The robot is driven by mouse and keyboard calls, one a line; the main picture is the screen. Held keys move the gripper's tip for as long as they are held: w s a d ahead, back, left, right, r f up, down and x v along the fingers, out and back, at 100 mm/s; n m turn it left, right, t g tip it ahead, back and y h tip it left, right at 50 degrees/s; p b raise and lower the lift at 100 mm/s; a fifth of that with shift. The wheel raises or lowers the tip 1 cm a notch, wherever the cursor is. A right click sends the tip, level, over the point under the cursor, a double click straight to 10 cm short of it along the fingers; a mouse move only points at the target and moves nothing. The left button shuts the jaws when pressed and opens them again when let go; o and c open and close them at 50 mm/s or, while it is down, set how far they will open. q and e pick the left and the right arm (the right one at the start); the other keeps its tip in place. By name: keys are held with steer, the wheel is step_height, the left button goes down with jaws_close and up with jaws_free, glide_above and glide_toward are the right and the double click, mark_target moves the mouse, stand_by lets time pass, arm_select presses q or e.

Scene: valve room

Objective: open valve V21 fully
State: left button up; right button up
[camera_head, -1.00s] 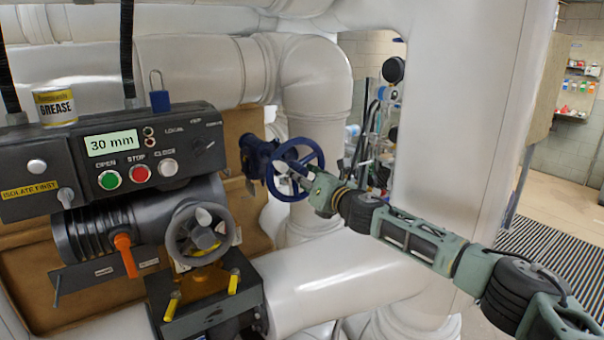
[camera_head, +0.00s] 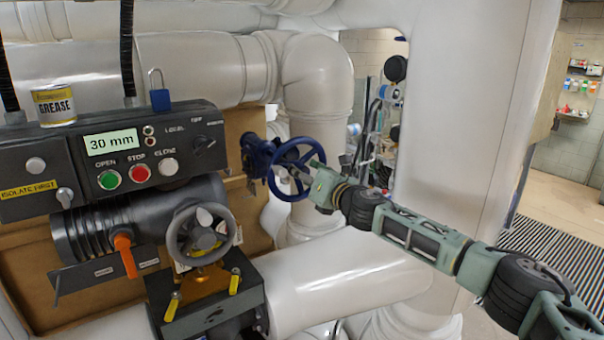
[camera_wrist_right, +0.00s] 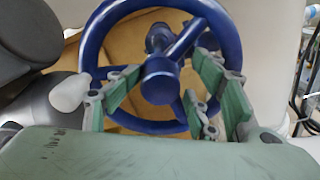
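A blue handwheel (camera_head: 297,169) on a blue valve body (camera_head: 258,157) stands beside the white pipe elbow. It fills the upper middle of the right wrist view (camera_wrist_right: 157,82), with its hub and spokes facing the gripper. No V21 tag is legible on it. My right gripper (camera_head: 308,178) is at the wheel's right front in the head view. In the wrist view its green fingers (camera_wrist_right: 165,100) are spread apart, one on each side of the hub, with nothing clamped between them. Contact with the rim or spokes cannot be told. My left gripper is out of view.
A grey handwheel (camera_head: 173,240) and an orange lever (camera_head: 125,256) sit on the actuator at left. The control box (camera_head: 50,150) display reads 30 mm. A padlock (camera_head: 160,99) and a grease can (camera_head: 55,106) rest on top. White pipes (camera_head: 345,280) surround the wheel.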

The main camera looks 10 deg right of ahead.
steer(key=v, duration=0.6)
steer(key=shift+f, duration=0.1)
steer(key=m, duration=0.7)
steer(key=shift+m, duration=0.3)
